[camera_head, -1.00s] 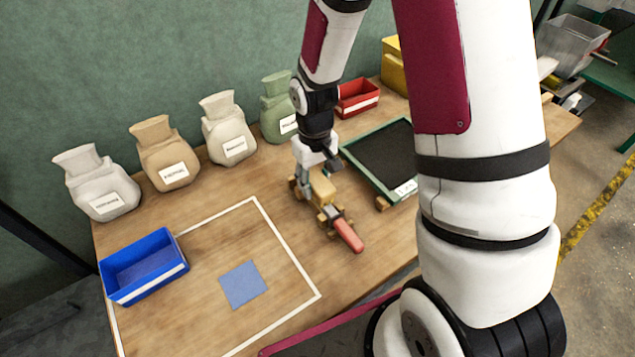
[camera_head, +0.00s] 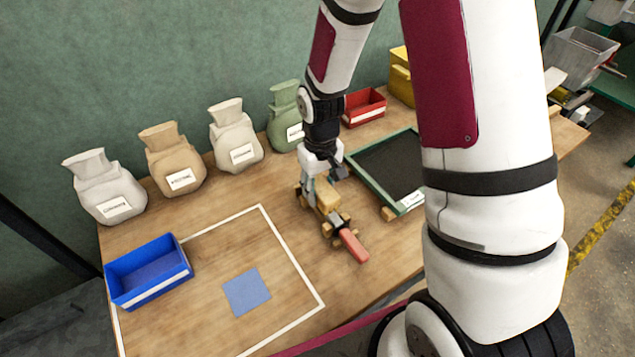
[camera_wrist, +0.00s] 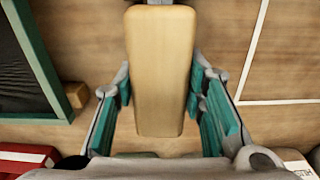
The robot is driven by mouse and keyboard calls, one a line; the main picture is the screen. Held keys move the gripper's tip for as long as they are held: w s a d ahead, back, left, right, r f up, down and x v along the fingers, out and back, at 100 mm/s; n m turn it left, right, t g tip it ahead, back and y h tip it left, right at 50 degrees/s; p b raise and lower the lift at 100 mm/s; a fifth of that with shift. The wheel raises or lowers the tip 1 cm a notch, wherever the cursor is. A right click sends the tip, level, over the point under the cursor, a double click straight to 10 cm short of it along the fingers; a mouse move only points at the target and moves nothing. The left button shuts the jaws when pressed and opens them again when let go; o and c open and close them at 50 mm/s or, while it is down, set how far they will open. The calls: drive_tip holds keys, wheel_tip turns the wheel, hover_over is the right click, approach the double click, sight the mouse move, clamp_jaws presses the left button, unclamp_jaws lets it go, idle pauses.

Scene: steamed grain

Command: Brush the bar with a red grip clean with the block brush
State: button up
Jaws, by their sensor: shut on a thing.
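The bar with a red grip (camera_head: 353,245) lies in the middle of the table in the head view, its red end toward the front right. Small wooden pieces are beside it, and much of the bar is hidden. My gripper (camera_head: 322,186) is shut on the block brush (camera_head: 327,196), a pale wooden block, over the far part of the bar. In the wrist view the block brush (camera_wrist: 160,70) stands between the teal fingers of my gripper (camera_wrist: 162,115). Its bristles are hidden, so I cannot tell whether they touch the bar.
A green-framed dark tray (camera_head: 388,172) is close on the right. A blue bin (camera_head: 147,272) and a blue square (camera_head: 246,291) are at left, near a white outline. Several labelled sacks (camera_head: 234,140) and a red bin (camera_head: 363,107) line the back. Bare table lies left of the bar.

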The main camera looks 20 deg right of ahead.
sight(327, 193)
drive_tip(key=shift+s+d+p, duration=0.15)
drive_tip(key=shift+s+p, duration=0.2)
drive_tip(key=shift+s, duration=0.45)
drive_tip(key=shift+s+d+p, duration=0.1)
drive_tip(key=shift+s+p, duration=0.2)
drive_tip(key=shift+s, duration=0.45)
drive_tip(key=shift+w+a+f+b, duration=0.15)
drive_tip(key=shift+w+b, duration=0.35)
drive_tip(key=shift+w, duration=0.7)
drive_tip(key=shift+w+a+b, duration=0.15)
drive_tip(key=shift+w+b, duration=0.1)
drive_tip(key=shift+w, duration=0.45)
drive_tip(key=shift+w+a+b, duration=0.15)
drive_tip(key=shift+w+b, duration=0.1)
drive_tip(key=shift+w, duration=0.4)
drive_tip(key=shift+s+d+r+p, duration=0.1)
drive_tip(key=shift+s+d+p, duration=0.15)
drive_tip(key=shift+s+p, duration=0.7)
drive_tip(key=shift+s+d+r+p, duration=0.1)
drive_tip(key=shift+s+d+p, duration=0.15)
drive_tip(key=shift+s, duration=1.35)
drive_tip(key=shift+r+p, duration=2.1)
drive_tip(key=shift+r, duration=1.9)
drive_tip(key=shift+w, duration=0.1)
